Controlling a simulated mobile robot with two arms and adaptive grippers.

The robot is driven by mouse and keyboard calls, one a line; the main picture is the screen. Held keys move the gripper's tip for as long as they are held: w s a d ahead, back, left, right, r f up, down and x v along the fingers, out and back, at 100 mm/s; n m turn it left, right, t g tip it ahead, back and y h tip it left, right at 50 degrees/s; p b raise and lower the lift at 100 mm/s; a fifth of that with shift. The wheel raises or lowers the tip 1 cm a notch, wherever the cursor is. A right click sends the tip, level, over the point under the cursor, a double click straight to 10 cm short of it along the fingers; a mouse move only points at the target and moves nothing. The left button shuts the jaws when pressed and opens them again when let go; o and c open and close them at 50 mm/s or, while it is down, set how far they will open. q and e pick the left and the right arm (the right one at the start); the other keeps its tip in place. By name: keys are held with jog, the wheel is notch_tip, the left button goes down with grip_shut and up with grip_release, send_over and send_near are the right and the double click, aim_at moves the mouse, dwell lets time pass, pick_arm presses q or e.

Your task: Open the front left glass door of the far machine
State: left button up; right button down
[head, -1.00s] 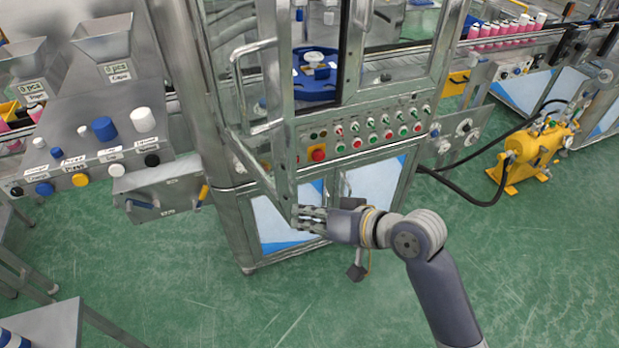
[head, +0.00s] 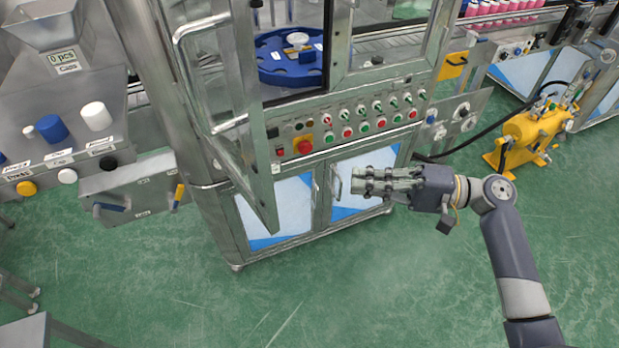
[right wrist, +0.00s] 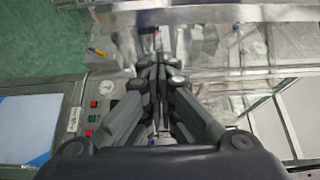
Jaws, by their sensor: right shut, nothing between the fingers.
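The far machine's front left glass door (head: 247,110) stands swung outward in the head view, its metal frame jutting toward me and its lower corner hanging in front of the cabinet. The door's long handle (head: 190,70) is on its left face. Behind the door, a blue round turntable (head: 290,62) shows through the opening. My right gripper (head: 362,182) is shut and empty, to the right of the door's lower corner, apart from it, in front of the lower cabinet. In the right wrist view its fingers (right wrist: 160,75) are together. My left gripper is not in view.
A button panel (head: 350,122) runs below the opening. The right glass door (head: 395,40) appears closed. A hopper station (head: 55,130) stands at left and a yellow pump (head: 530,135) at right. Green floor in front is clear.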

jog(key=a+p, duration=0.6)
jog(key=a, duration=0.7)
jog(key=shift+p, duration=0.35)
jog(key=shift+w, duration=0.1)
